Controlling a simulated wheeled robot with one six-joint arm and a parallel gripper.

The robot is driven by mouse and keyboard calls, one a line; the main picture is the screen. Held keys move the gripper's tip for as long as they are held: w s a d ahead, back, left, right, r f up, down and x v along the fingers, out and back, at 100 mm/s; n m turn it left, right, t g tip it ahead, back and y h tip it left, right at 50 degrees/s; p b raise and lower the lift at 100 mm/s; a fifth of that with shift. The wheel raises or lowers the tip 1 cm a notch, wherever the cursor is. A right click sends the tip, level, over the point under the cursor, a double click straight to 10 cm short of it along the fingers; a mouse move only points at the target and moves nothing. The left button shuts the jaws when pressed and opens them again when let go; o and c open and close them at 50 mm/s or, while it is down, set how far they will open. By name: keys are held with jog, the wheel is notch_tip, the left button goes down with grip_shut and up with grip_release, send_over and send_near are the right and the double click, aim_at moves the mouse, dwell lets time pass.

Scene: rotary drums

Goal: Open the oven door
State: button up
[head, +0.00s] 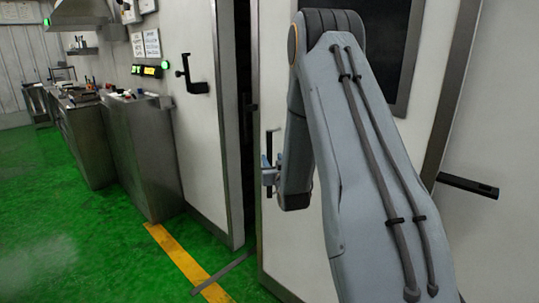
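The white oven door (285,250) with a dark window (395,60) stands in the middle right, largely hidden behind my arm. A tall dark gap shows between its left edge and the metal frame at left, so it looks ajar. A dark upright handle (268,145) shows at the door's left side. My gripper (268,174) is at this handle, seen small and partly hidden by my wrist. I cannot tell whether its fingers are closed around the handle or only beside it.
Another white panel with a black handle (195,87) stands left of the gap. Steel cabinets (140,155) line the left wall. A dark bar (468,186) sticks out at right. Green floor (60,235) with a yellow stripe (180,258) is clear at left.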

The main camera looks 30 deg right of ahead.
aim_at(270, 155)
jog(key=shift+p+x, duration=0.4)
jog(key=shift+x, duration=2.35)
grip_shut()
